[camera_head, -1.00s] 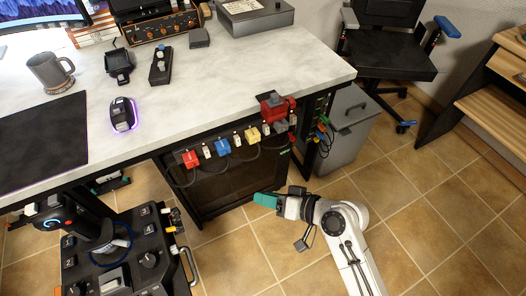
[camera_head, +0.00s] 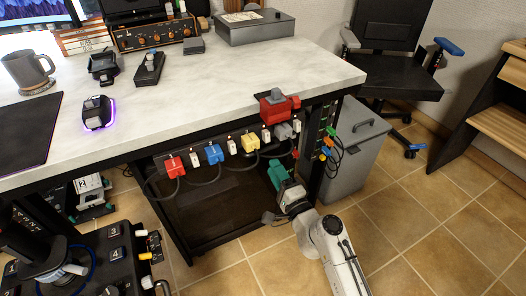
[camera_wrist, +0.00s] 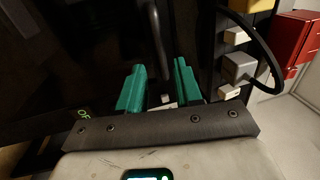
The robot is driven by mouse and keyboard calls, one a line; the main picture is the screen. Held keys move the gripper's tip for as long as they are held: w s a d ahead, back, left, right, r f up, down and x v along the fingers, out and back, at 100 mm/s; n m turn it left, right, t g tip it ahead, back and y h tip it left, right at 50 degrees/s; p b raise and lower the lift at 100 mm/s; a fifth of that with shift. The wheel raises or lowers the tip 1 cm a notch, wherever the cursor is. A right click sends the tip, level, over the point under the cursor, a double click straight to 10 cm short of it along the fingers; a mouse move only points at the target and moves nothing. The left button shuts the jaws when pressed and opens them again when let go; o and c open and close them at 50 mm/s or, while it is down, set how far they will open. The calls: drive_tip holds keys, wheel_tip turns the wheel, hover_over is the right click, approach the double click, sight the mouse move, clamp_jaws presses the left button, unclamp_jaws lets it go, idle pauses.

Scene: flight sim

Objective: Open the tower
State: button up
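The tower (camera_head: 215,221) is a dark cabinet-like case with a black front, standing under the desk. My gripper (camera_head: 281,172) has teal fingers and is at the right side of the tower's front, just below the desk edge. In the wrist view my gripper (camera_wrist: 158,76) is open, with a gap between the two teal fingers. A dark grey upright bar (camera_wrist: 158,35), possibly a handle, shows ahead of the gap against the tower's dark front (camera_wrist: 80,55). I cannot tell whether the fingers touch it.
Red, blue and yellow plugs hang on a power strip along the desk edge (camera_head: 215,153), with looping cables. A red block (camera_head: 276,108) sits at the desk corner. A grey bin (camera_head: 357,155) stands right of the tower. Tiled floor (camera_head: 420,225) is free at right.

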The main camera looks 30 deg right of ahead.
sight(263, 150)
drive_tip(key=w, duration=0.2)
drive_tip(key=w+r, duration=0.1)
drive_tip(key=w, duration=0.5)
drive_tip(key=shift+r, duration=0.25)
drive_tip(key=shift+c, duration=0.4)
clamp_jaws()
